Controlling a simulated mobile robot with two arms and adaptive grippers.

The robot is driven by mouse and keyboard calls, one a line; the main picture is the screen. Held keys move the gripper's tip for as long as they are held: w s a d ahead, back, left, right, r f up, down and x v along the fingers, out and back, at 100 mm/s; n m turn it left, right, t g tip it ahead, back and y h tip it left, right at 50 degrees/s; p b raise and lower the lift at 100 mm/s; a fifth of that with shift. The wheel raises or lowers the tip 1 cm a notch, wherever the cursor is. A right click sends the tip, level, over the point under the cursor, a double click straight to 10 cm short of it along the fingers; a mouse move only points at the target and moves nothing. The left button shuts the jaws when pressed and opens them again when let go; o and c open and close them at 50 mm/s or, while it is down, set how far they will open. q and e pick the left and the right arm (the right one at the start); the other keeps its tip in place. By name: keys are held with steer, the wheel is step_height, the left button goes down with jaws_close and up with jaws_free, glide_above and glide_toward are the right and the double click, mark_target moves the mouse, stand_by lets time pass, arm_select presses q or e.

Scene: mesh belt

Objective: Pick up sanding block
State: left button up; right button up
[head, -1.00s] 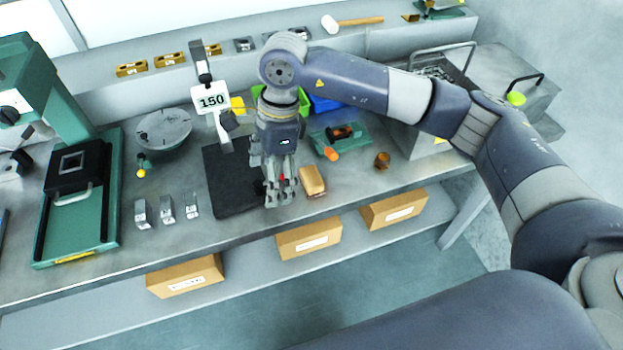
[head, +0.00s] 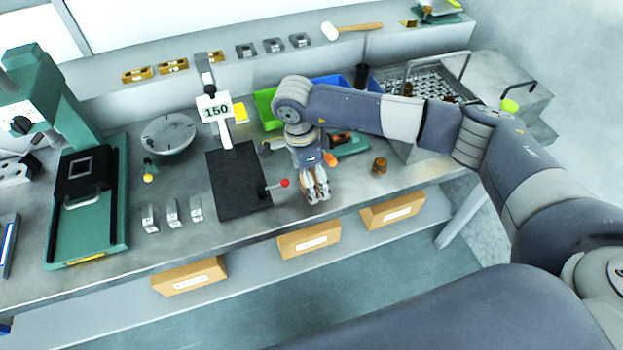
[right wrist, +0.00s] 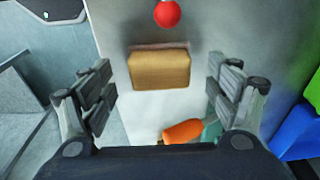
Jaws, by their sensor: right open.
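The sanding block, a tan block with a thin darker edge, shows in the right wrist view (right wrist: 160,71), lying on the grey metal bench top. My right gripper (right wrist: 160,88) is open, with its fingers spread on either side of the block and space between each finger and the block. In the head view my right gripper (head: 317,194) points down over the front part of the bench and mostly hides the block. My left gripper is not in view.
A red ball knob (head: 285,183) on a lever stands close by, beside a black plate (head: 238,192). An orange handle (right wrist: 183,131) lies near the right finger. Small metal blocks (head: 172,213) stand to the left. A brass part (head: 379,166) is to the right.

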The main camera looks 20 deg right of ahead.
steer(key=shift+d+f, duration=0.15)
steer(key=shift+f, duration=0.8)
steer(key=shift+c, duration=0.3)
steer(key=c, duration=1.1)
steer(key=shift+c, duration=0.2)
steer(key=shift+r, duration=0.1)
steer(key=shift+w+r+b, duration=0.1)
steer(key=shift+r+b, duration=0.3)
steer(key=shift+r, duration=0.05)
steer(key=shift+s+r+b, duration=0.15)
steer(key=shift+r+b, duration=0.3)
steer(key=shift+r, duration=0.1)
steer(key=shift+s+r+b, duration=0.15)
steer(key=shift+r+b, duration=0.25)
steer(key=shift+r, duration=0.15)
steer(key=s+a+r+b, duration=0.1)
steer(key=s+a+b, duration=0.3)
steer(key=s, duration=0.9)
steer(key=shift+s+a+r+b, duration=0.35)
steer(key=shift+a+r, duration=0.05)
steer(key=shift+a, duration=1.4)
